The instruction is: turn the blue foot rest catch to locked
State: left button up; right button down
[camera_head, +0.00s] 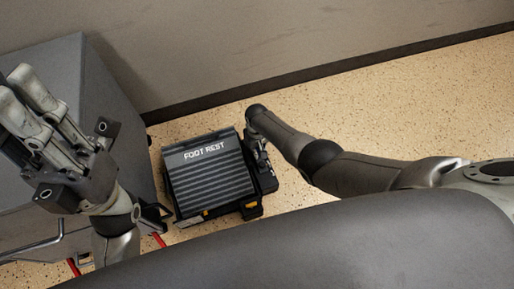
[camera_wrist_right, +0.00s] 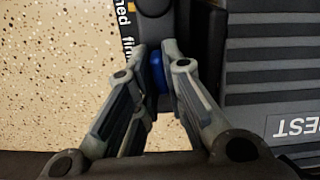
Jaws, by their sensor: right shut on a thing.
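The black foot rest (camera_head: 207,172), with a ridged top and white "FOOT REST" lettering, stands on the floor. My right gripper (camera_head: 264,168) reaches down at its right side. In the right wrist view my right gripper (camera_wrist_right: 157,62) is shut on the blue catch (camera_wrist_right: 158,75), which shows between the fingers. The fingers hide much of the catch, and I cannot read its setting. The ridged foot rest top (camera_wrist_right: 270,60) lies to the right there. My left gripper (camera_head: 25,90) is raised at the left, away from the foot rest; its finger gap is unclear.
A grey cabinet (camera_head: 60,65) stands left of the foot rest. The wall (camera_head: 250,45) with a dark skirting runs behind. Speckled floor (camera_head: 400,110) is free at the right.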

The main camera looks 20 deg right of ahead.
jog(key=shift+m, duration=0.9)
jog(key=c, duration=1.5)
grip_release()
jog(key=shift+r, duration=0.15)
jog(key=shift+r, duration=5.85)
